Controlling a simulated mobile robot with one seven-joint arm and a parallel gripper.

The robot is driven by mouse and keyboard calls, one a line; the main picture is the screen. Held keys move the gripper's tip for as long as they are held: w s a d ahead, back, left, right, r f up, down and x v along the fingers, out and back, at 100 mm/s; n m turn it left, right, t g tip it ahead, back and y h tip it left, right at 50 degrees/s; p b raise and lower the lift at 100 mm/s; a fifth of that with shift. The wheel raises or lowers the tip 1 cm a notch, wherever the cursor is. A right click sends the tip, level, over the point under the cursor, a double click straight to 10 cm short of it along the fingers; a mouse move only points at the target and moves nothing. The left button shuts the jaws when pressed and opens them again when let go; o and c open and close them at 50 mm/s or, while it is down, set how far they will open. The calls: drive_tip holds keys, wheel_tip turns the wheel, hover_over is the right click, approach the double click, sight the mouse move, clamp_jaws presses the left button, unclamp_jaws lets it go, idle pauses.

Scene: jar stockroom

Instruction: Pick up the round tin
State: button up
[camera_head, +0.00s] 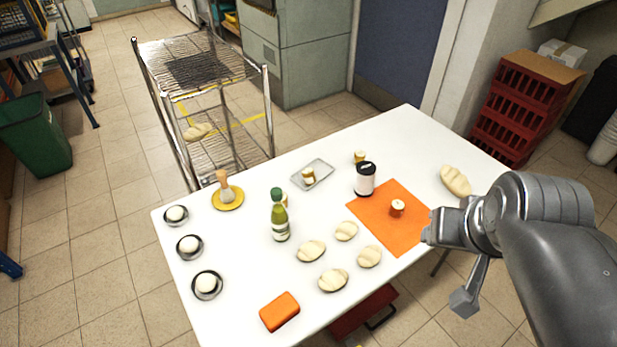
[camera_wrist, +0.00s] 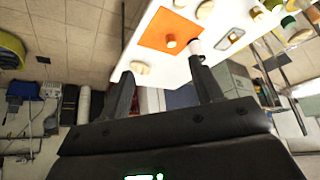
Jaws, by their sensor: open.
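Several small round tins or jars with pale tops stand on the white table (camera_head: 240,255); I cannot tell which is the round tin. One brown one (camera_head: 397,208) stands on the orange mat (camera_head: 370,213); it also shows in the wrist view (camera_wrist: 171,41). Another (camera_head: 309,176) is on the small metal tray (camera_head: 322,166). A third (camera_head: 360,157) stands behind a white canister with a black lid (camera_head: 365,180). Another is partly hidden behind the green bottle (camera_head: 280,222). My gripper (camera_head: 447,266) is open and empty at the table's right edge, apart from them. Its fingers show in the wrist view (camera_wrist: 162,70).
Bread rolls (camera_head: 333,280) lie along the front, and one loaf (camera_head: 455,180) lies near my gripper. Red crates (camera_head: 510,110) stand beyond.

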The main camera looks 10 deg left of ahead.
drive_tip(key=shift+c, duration=0.5)
drive_tip(key=shift+c, duration=0.6)
